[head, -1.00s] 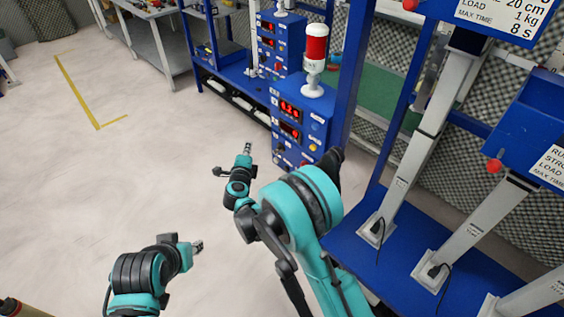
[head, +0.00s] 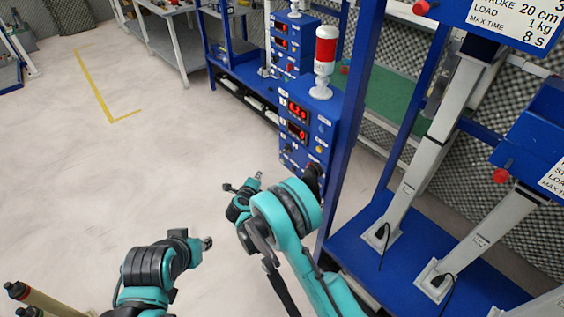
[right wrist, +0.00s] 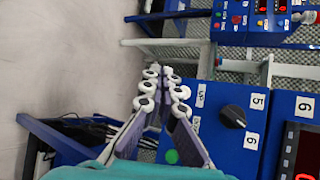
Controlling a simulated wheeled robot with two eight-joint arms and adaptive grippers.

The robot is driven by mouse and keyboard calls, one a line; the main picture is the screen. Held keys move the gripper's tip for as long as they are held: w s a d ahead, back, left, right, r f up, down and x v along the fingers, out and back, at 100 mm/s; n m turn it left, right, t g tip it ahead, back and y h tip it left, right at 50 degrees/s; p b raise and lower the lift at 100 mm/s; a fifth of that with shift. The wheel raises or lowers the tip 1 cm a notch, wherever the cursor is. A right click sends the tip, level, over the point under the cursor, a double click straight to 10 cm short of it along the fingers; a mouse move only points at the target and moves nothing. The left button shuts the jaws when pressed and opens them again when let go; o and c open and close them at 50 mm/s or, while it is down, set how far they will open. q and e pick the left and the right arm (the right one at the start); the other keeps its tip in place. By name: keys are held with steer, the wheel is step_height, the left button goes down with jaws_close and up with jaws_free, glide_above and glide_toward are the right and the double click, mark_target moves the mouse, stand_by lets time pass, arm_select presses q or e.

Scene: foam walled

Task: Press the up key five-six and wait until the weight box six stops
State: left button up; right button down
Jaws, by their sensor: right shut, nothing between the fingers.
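My right gripper (head: 258,176) is shut and empty, left of the blue control box with red displays (head: 310,125). In the right wrist view its closed fingertips (right wrist: 163,72) reach toward a blue panel (right wrist: 232,157). That panel has a black knob (right wrist: 232,117) between the labels 5 and 6, a label UP (right wrist: 200,97) and a green button (right wrist: 171,156). The fingers cover part of the panel beside the UP label, and I cannot make out the up key there. My left gripper (head: 207,243) hangs over the floor, too small to judge. I cannot tell which weight box is six.
A red and white signal lamp (head: 325,62) stands on the control box. Blue boxes with signs, one at the right (head: 545,135), ride on slanted grey columns (head: 430,150) above a blue base (head: 365,250).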

mark_target(283, 161)
steer(key=w+d, duration=0.4)
steer(key=d, duration=0.2)
steer(key=shift+w+d, duration=0.25)
steer(key=shift+w, duration=0.15)
stand_by(1.2)
steer(key=shift+w+d, duration=0.2)
steer(key=shift+d, duration=0.15)
